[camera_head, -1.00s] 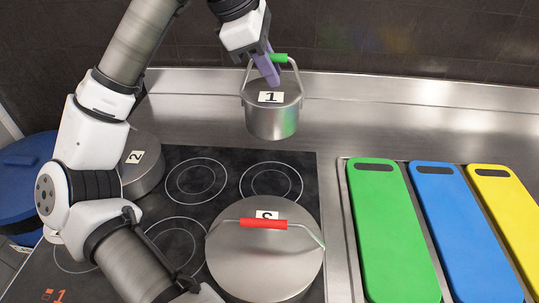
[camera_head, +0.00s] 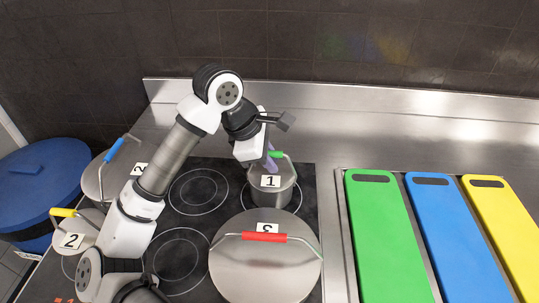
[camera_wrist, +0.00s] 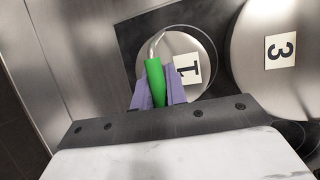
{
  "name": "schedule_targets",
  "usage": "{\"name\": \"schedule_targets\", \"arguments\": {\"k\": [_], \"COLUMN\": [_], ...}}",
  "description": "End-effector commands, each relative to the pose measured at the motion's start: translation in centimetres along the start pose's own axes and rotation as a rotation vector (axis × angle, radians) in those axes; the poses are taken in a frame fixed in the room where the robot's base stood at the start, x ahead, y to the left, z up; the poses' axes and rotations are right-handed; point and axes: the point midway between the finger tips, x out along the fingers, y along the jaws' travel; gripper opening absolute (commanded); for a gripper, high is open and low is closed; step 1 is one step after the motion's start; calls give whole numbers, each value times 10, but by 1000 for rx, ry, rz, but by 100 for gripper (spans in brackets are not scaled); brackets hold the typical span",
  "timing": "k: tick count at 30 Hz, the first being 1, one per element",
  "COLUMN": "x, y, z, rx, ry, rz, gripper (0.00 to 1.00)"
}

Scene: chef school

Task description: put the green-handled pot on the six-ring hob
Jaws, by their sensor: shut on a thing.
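The green-handled pot (camera_head: 271,190) is a small steel pot with a label 1 on its lid. It stands upright at the back right ring of the black six-ring hob (camera_head: 200,190); I cannot tell whether its base touches the glass. My gripper (camera_head: 270,161) is shut on its green handle from above. In the wrist view the purple fingers of my gripper (camera_wrist: 157,90) close on both sides of the green handle (camera_wrist: 155,80), with the pot's lid (camera_wrist: 186,48) beyond. Part of the ring shows beside the pot.
A large red-handled pot (camera_head: 265,272), labelled 3, stands close in front. At the left are a blue-handled pot (camera_head: 95,180) and a yellow-handled pot (camera_head: 83,225). Green (camera_head: 385,240), blue (camera_head: 455,240) and yellow (camera_head: 505,230) boards lie right.

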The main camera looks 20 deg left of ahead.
Motion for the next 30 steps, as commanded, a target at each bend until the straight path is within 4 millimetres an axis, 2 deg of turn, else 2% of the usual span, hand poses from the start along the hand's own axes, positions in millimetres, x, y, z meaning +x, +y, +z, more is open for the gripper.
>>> {"name": "schedule_targets", "arguments": {"k": [11, 12, 17, 30], "x": [3, 3, 2, -5], "y": [-1, -1, 0, 0], "z": [-2, -1, -1, -1], "rx": [1, 0, 0, 0], "ry": [0, 1, 0, 2], "rz": [1, 0, 0, 2], "gripper": [0, 15, 36, 36]}}
